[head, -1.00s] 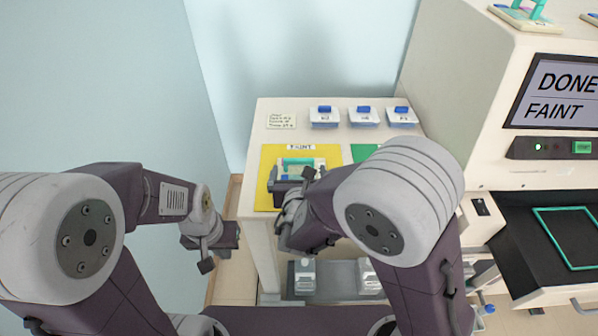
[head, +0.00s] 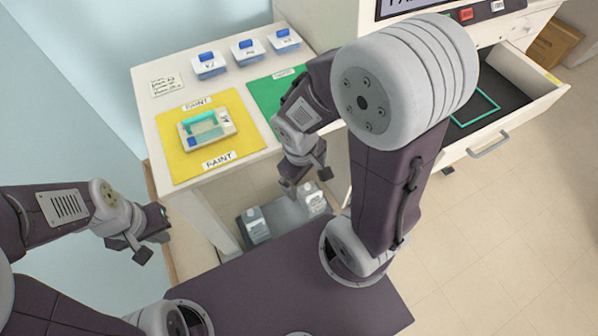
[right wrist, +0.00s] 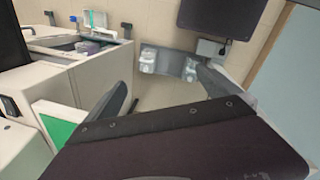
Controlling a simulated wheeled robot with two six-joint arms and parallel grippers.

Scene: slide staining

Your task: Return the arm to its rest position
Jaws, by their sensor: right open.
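My right gripper (head: 304,184) hangs open and empty in front of the table's front edge, clear of the mats. In the right wrist view its fingers (right wrist: 163,95) stand apart with nothing between them. My left gripper (head: 154,236) is at the lower left, off the table, holding nothing that I can see; its jaw gap is unclear. A white holder with a teal handle (head: 207,128) sits on the yellow mat (head: 178,166) labelled FAINT, apart from both grippers.
A green mat (head: 268,95) lies beside the yellow one, partly behind my right arm. Several blue-handled white boxes (head: 248,51) stand at the back. An open drawer (head: 497,128) juts out on the right. Two grey-white bottles (head: 256,225) stand low in front of the table.

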